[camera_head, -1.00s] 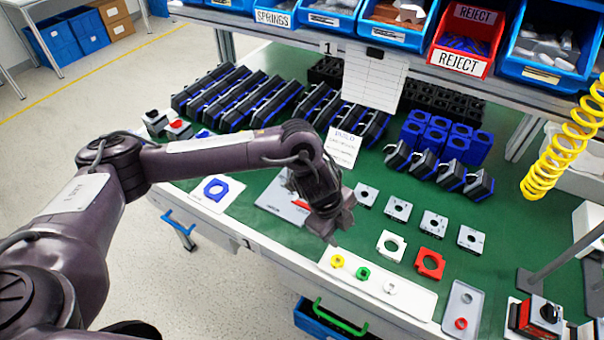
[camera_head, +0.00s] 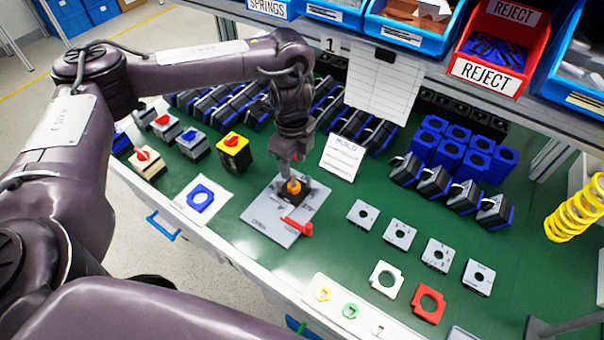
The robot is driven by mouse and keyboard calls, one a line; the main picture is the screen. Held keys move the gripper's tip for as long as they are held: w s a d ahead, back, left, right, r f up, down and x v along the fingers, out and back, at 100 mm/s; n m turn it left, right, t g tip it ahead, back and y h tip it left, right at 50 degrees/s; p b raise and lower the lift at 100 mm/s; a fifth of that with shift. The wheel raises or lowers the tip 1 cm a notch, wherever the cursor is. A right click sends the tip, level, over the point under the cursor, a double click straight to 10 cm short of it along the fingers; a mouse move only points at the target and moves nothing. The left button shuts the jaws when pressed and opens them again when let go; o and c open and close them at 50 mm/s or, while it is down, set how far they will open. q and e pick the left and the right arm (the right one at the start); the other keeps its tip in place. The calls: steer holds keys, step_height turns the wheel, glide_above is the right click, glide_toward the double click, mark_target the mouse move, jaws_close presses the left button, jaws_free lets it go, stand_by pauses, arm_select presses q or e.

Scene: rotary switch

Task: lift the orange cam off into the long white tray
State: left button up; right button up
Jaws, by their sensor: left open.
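The orange cam (camera_head: 294,187) sits on a dark block at the middle of the grey plate (camera_head: 262,217). My left gripper (camera_head: 291,176) points down right above the cam. Its fingers are open and reach down to the cam's top; I cannot tell whether they touch it. The long white tray (camera_head: 366,318) lies at the front edge of the bench. It holds a yellow cam (camera_head: 323,293), a green cam (camera_head: 350,310) and a white cam (camera_head: 378,329). My right gripper is not in view.
A red handle (camera_head: 297,226) lies on the grey plate's right side. A blue square ring (camera_head: 200,198) is to the left. A paper card (camera_head: 342,158) and several switch bodies are behind. Green bench between plate and tray is clear.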

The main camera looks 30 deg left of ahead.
mark_target(292, 182)
arm_select(q)
steer(key=f, duration=0.1)
steer(key=s+f+b, duration=0.1)
steer(key=f, duration=0.1)
steer(key=shift+f, duration=0.25)
step_height(292, 182, down, 4)
steer(key=shift+w+a+r+b, duration=0.1)
steer(key=shift+r+b, duration=0.05)
steer(key=shift+b, duration=0.45)
steer(key=shift+f, duration=0.2)
jaws_close()
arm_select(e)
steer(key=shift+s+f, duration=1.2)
